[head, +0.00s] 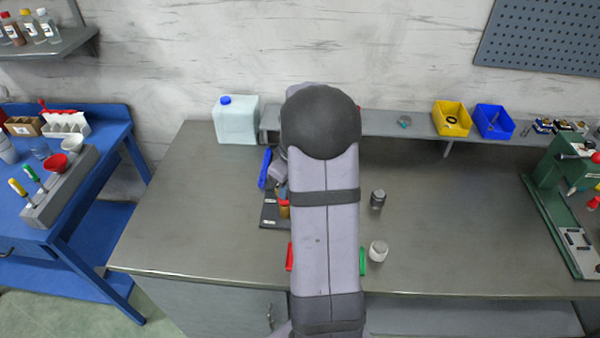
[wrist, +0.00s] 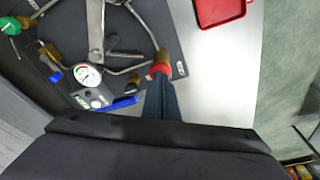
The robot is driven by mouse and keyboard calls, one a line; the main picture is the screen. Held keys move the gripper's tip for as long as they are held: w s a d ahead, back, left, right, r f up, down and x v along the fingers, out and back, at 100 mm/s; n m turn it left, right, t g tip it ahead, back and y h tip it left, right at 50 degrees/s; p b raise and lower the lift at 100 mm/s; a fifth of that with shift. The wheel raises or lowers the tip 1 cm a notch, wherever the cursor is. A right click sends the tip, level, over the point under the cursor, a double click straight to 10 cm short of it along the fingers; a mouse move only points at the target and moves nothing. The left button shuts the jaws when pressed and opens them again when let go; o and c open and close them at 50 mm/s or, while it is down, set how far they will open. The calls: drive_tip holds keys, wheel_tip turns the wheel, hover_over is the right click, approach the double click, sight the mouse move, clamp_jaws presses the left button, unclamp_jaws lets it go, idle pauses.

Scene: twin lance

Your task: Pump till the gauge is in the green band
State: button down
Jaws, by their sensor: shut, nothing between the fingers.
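In the wrist view a small round gauge (wrist: 87,75) with a white dial sits on a grey body on a dark base plate (wrist: 128,35). A brass fitting with a red collar (wrist: 161,68) stands at the plate's edge, and a green knob (wrist: 12,26) is at the far left. My gripper (wrist: 162,80) is shut and empty, its tips at the red collar; I cannot tell whether they touch. In the head view my arm hides most of the rig, leaving a blue handle (head: 265,168) visible.
A red tray (wrist: 218,10) lies beside the plate. In the head view, a dark jar (head: 377,199), a white jar (head: 378,251) and a green tray (head: 362,262) are right of my arm. A translucent jug (head: 236,122) stands at the back.

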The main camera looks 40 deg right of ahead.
drive_tip(key=shift+w+p+v, duration=0.25)
drive_tip(key=shift+p+v, duration=0.65)
drive_tip(key=shift+v, duration=0.2)
drive_tip(key=shift+w+p+v, duration=0.2)
drive_tip(key=shift+p+v, duration=0.65)
drive_tip(key=shift+v, duration=0.3)
drive_tip(key=shift+a+r, duration=0.1)
drive_tip(key=shift+r, duration=0.1)
drive_tip(key=p+v, duration=0.2)
drive_tip(key=w+p+v, duration=0.1)
drive_tip(key=p+v, duration=0.2)
drive_tip(key=shift+a+r, duration=0.15)
drive_tip(key=shift+r, duration=0.1)
drive_tip(key=shift+f, duration=0.1)
drive_tip(key=shift+s+b+x, duration=0.2)
drive_tip(key=shift+b+x, duration=0.65)
drive_tip(key=shift+x, duration=0.2)
drive_tip(key=shift+s+b+x, duration=0.25)
drive_tip(key=shift+b+x, duration=0.6)
drive_tip(key=shift+x, duration=0.2)
drive_tip(key=shift+s+b+x, duration=0.2)
drive_tip(key=shift+b+x, duration=0.65)
drive_tip(key=shift+x, duration=0.2)
drive_tip(key=shift+f, duration=0.25)
